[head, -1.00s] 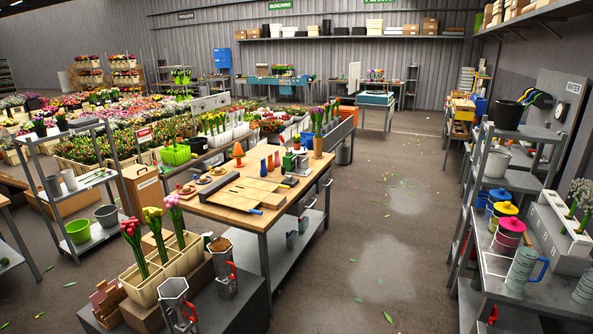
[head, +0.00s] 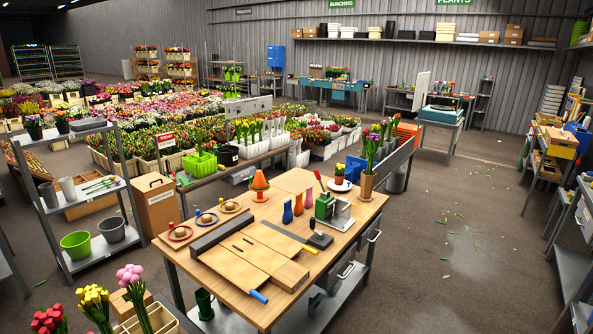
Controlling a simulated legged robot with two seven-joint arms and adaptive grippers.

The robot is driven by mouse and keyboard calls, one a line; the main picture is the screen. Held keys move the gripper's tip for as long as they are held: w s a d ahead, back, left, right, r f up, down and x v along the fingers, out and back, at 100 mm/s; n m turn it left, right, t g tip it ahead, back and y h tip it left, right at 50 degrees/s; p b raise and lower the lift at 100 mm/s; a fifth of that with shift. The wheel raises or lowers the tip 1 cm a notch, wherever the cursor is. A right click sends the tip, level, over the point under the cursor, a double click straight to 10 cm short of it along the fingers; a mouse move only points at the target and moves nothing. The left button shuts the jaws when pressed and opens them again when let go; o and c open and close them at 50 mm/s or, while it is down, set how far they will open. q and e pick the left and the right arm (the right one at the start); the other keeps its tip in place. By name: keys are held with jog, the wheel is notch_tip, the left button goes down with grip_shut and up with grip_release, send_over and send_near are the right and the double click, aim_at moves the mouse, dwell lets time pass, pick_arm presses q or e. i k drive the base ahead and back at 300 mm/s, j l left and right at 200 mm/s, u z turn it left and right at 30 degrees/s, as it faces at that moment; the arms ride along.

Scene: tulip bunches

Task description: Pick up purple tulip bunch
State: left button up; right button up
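A pink-purple tulip bunch (head: 131,278) stands at the bottom left of the head view, its green stems rising from a pale divided crate (head: 160,319). A yellow tulip bunch (head: 92,296) is left of it, and a red tulip bunch (head: 49,321) is cut by the bottom edge. Most of the crate is out of frame below. Another bunch with purple and red blooms (head: 373,143) stands in a tan vase (head: 366,184) at the workbench's far right end. Neither of my grippers is in view.
A metal shelf (head: 94,252) with pots stands at the left. Flower crates fill the back left. The floor at the right (head: 440,265) is open, with scattered leaves.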

aim_at(373, 140)
jog(key=i+l, duration=0.25)
jog(key=i+l+u, duration=0.15)
jog(key=i+l, duration=0.15)
jog(key=l, duration=0.15)
jog(key=i+l, duration=0.25)
jog(key=l, duration=0.15)
jog(key=i+l+u, duration=0.1)
jog(key=i+l, duration=0.15)
jog(key=l, duration=0.15)
jog(key=i+l+u, duration=0.1)
jog(key=l, duration=0.3)
jog(key=i+l, duration=0.35)
jog(key=l+u, duration=0.05)
jog(key=l, duration=0.05)
